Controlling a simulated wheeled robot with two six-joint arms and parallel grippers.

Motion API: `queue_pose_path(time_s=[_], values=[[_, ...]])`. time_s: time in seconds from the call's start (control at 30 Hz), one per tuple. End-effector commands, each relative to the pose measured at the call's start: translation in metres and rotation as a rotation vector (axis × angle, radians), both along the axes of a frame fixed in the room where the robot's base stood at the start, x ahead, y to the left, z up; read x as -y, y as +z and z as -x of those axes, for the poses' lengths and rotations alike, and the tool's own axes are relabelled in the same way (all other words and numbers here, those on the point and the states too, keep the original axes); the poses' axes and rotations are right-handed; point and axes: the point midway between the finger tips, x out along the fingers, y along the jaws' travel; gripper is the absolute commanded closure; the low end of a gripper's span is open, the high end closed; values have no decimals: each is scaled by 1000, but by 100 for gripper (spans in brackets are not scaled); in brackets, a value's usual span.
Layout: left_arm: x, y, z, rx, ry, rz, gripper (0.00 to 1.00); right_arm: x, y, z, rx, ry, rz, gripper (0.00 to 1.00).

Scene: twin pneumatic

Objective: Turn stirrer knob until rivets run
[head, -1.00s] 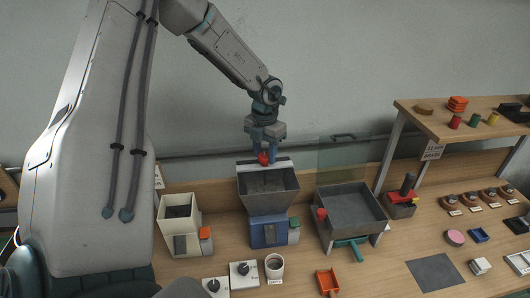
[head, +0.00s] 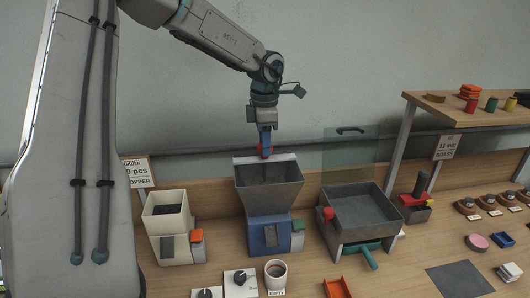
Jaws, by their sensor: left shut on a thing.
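The gripper is seen nearly edge-on, so only one finger shows clearly. The hopper's inside is dark grey; single rivets are too small to make out. An orange-free green block (head: 298,226) sits on the base's right side. My right gripper is out of view.
A cream hopper (head: 168,222) stands left, before an order card (head: 137,172). A shelf (head: 460,110) is at right.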

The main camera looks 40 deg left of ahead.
Motion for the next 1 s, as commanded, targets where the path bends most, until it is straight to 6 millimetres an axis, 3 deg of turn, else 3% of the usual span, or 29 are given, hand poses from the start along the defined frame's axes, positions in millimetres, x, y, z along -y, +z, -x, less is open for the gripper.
queue_pose_path(time_s=[0.3,1.0], values=[[-1,1,-2,8,-299,-4,85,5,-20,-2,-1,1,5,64],[-1,4,-2,8,-962,-7,85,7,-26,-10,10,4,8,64]])
